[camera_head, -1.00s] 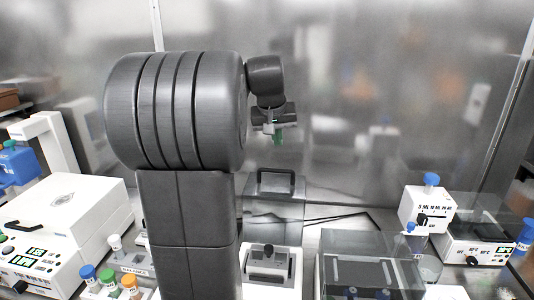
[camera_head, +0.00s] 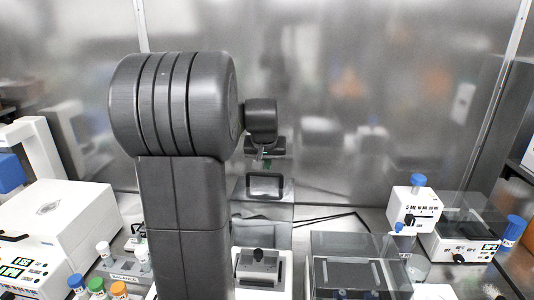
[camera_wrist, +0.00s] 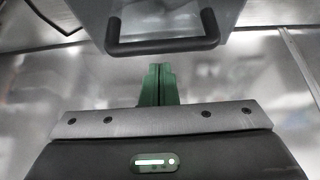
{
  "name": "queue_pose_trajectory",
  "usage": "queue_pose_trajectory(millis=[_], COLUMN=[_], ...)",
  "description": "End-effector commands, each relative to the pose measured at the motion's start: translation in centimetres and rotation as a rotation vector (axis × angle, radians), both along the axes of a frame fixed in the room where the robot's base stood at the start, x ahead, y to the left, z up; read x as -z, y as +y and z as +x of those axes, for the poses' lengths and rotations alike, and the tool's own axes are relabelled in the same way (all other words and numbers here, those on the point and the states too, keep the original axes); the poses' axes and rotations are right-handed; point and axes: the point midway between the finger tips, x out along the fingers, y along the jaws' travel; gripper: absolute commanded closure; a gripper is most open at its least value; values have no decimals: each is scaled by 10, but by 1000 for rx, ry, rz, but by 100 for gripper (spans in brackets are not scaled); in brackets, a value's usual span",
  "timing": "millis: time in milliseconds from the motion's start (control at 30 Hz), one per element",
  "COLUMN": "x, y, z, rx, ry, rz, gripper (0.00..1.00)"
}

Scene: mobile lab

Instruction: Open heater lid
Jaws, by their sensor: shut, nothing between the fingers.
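A grey, see-through panel (camera_head: 264,211) with a black loop handle (camera_head: 265,194) stands upright behind a white unit with a black knob (camera_head: 259,268). I take the panel for the heater lid; how it joins the unit is hard to tell. My gripper (camera_head: 267,162) is just above or behind the handle, mostly hidden by my own wrist. In the wrist view, the green fingers (camera_wrist: 158,82) are shut and empty. The black handle (camera_wrist: 163,46) spans the top middle, just beyond the fingertips, with a visible gap. The panel (camera_wrist: 165,18) fills the top edge behind it.
A clear-walled bath (camera_head: 347,268) stands right of the unit. A white dial unit with a blue knob (camera_head: 412,207) is further right. A large white machine (camera_head: 60,230) and capped tubes (camera_head: 97,287) are at left. A metal wall (camera_head: 340,90) closes the back.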

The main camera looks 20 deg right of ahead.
Motion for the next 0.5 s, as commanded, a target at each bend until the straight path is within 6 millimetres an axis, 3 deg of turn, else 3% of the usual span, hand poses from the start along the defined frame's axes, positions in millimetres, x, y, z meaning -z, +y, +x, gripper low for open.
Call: queue_pose_trajectory(millis=[500], x=[2], y=[5], z=[-9], rx=[0], ry=[1], rz=[0], gripper=[100])
